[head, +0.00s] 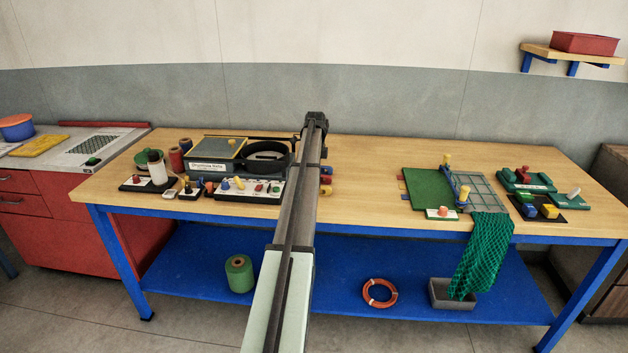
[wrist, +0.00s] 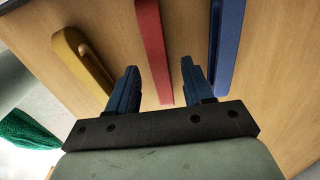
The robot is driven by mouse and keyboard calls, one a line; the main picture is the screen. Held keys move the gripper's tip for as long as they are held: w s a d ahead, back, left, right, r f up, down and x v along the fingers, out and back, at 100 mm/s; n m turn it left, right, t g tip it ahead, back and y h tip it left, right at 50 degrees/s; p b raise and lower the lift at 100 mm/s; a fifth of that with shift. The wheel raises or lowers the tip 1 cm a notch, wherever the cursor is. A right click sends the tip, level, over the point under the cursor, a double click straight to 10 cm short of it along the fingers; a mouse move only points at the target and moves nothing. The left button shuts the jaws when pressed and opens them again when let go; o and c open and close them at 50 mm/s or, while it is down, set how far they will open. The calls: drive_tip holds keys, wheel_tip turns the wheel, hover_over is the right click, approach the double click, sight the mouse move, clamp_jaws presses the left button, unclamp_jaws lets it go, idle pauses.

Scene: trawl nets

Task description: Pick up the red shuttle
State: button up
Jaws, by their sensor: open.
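In the wrist view the red shuttle (wrist: 151,45) lies on the wooden table top, its near end between the two blue fingers of my gripper (wrist: 159,66). The fingers are open, with a gap on each side of the red shuttle. A yellow shuttle (wrist: 80,58) with a slot lies to the left, and a blue shuttle (wrist: 226,45) lies to the right, just beyond the right finger. In the head view my arm hides the fingers and most of the shuttles; only small coloured ends show beside it.
The workbench (head: 365,155) has a black ring-shaped holder (head: 266,158) and boards with small pegs left of my arm. A green board (head: 430,188), a grey frame and a hanging green net (head: 482,250) are on the right. Bare wood lies between my arm and the green board.

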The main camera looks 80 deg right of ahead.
drive_tip(key=shift+f, duration=0.45)
drive_tip(key=shift+c, duration=0.3)
clamp_jaws()
